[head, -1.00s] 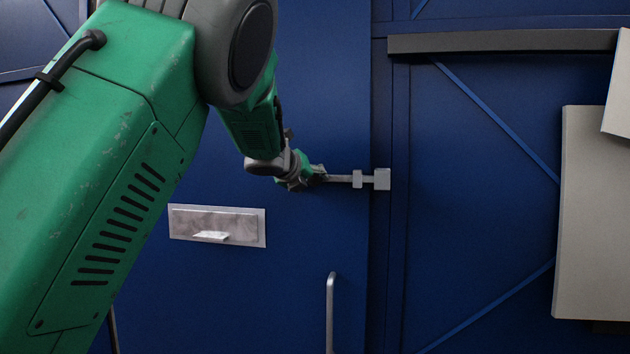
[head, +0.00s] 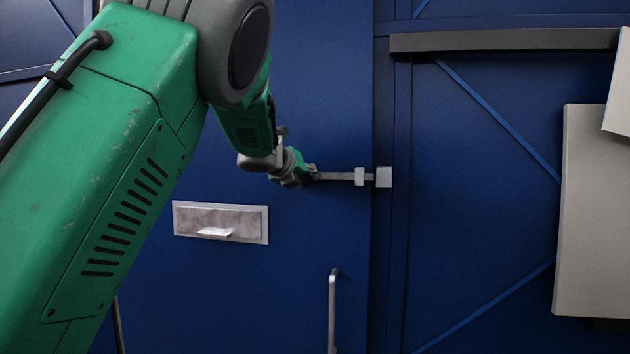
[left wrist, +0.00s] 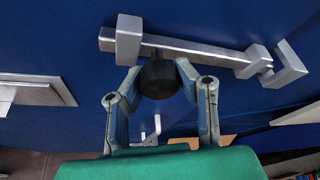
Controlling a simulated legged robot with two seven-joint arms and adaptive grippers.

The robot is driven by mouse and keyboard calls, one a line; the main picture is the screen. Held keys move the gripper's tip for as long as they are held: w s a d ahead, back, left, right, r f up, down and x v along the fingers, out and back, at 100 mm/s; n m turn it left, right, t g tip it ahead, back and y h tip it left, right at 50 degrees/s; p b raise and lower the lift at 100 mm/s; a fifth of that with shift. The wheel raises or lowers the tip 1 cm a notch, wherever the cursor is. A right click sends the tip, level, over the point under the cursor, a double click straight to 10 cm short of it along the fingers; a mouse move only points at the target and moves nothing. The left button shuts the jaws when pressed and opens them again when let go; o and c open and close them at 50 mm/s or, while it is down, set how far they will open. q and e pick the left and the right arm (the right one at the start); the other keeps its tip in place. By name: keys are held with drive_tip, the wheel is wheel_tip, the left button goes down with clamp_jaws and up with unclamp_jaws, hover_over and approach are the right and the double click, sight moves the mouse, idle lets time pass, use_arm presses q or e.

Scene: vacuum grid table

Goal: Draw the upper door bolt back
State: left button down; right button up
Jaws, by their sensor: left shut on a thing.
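The upper door bolt is a grey metal bar (head: 336,176) lying level on the blue door (head: 310,90). It runs right to a guide block (head: 359,176), with the keeper block (head: 383,177) just beyond on the frame. In the left wrist view the bar (left wrist: 195,50) passes a left guide (left wrist: 129,39) and a right guide (left wrist: 252,62) near the keeper (left wrist: 286,65). My left gripper (head: 309,174) is shut on the bolt's black knob (left wrist: 158,79), under the bar. Whether the bar's tip is inside the keeper is hard to tell. My right gripper is out of view.
A metal letter plate (head: 258,225) is on the door below left of the bolt. A vertical door handle (head: 332,310) is below it. Pale panels (head: 590,210) and a dark rail (head: 500,40) are at the right, beyond the door frame.

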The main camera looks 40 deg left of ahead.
use_arm(q)
drive_tip(key=shift+s+a+r, duration=0.15)
drive_tip(key=shift+a+r, duration=0.2)
drive_tip(key=shift+r, duration=0.05)
drive_tip(key=shift+d+r, duration=0.1)
drive_tip(key=c, duration=1.2)
unclamp_jaws()
drive_tip(key=shift+o, duration=0.2)
drive_tip(key=shift+a+f, duration=0.35)
drive_tip(key=shift+a, duration=0.2)
drive_tip(key=shift+s+d, duration=0.2)
drive_tip(key=shift+s, duration=0.15)
drive_tip(key=v, duration=1.1)
drive_tip(key=shift+a+r, duration=0.1)
drive_tip(key=shift+a, duration=0.05)
